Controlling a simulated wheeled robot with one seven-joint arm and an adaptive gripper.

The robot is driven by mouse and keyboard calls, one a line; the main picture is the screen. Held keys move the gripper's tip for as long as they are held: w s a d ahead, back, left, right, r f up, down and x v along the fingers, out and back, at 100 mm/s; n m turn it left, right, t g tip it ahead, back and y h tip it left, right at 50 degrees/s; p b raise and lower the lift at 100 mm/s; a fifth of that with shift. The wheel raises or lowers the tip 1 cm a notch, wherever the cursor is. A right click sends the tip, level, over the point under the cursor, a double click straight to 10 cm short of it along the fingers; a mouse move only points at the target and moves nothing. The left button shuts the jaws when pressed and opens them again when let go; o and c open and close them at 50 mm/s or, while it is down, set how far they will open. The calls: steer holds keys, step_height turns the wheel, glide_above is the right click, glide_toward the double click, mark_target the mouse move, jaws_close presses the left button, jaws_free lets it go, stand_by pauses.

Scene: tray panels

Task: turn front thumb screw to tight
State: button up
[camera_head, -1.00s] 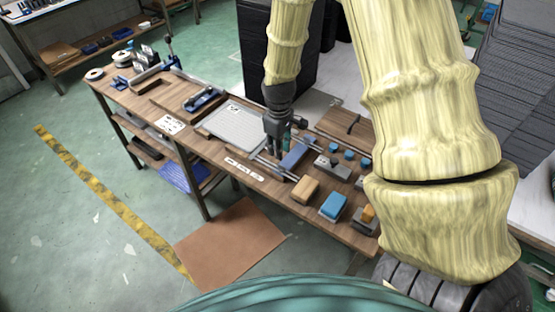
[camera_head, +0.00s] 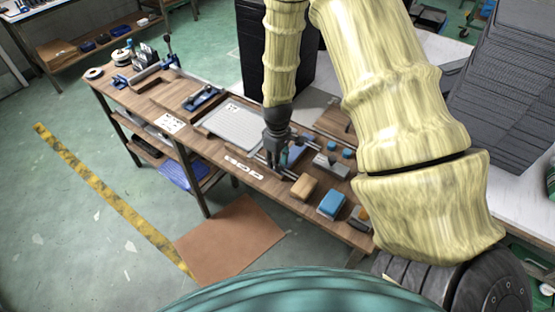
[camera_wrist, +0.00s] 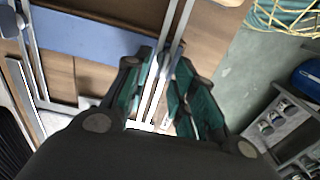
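My gripper (camera_head: 275,168) is low over the front edge of the workbench, at a fixture with metal rails and a blue bar. In the wrist view, the gripper's fingers (camera_wrist: 164,68) stand apart, one on each side of a pair of rails (camera_wrist: 172,40). A small blue-grey knob, which looks like the front thumb screw (camera_wrist: 164,62), shows between the fingertips, mostly hidden; I cannot tell whether they touch it. The blue bar (camera_wrist: 95,36) runs left from there to another blue knob (camera_wrist: 9,21) on the far rail.
A tan block (camera_head: 304,186), a blue block (camera_head: 332,203) and a grey piece (camera_head: 332,165) stand right of the gripper. A pale ribbed tray panel (camera_head: 233,122) lies to its left. The floor in front of the bench has a brown mat (camera_head: 230,240).

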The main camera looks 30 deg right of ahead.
jaws_close()
steer(key=shift+m, duration=0.4)
steer(key=m, duration=0.3)
steer(key=shift+d, duration=0.25)
steer(key=m, duration=0.4)
steer(key=shift+d+r, duration=0.1)
steer(key=shift+d, duration=0.15)
steer(key=m, duration=0.3)
steer(key=m+p, duration=0.1)
steer(key=m, duration=0.1)
steer(key=shift+s+d+m, duration=0.1)
steer(key=shift+d+m, duration=0.2)
steer(key=shift+s+d+m, duration=0.1)
steer(key=shift+m, duration=1.05)
steer(key=shift+s+d+m, duration=0.1)
steer(key=shift+m, duration=1.05)
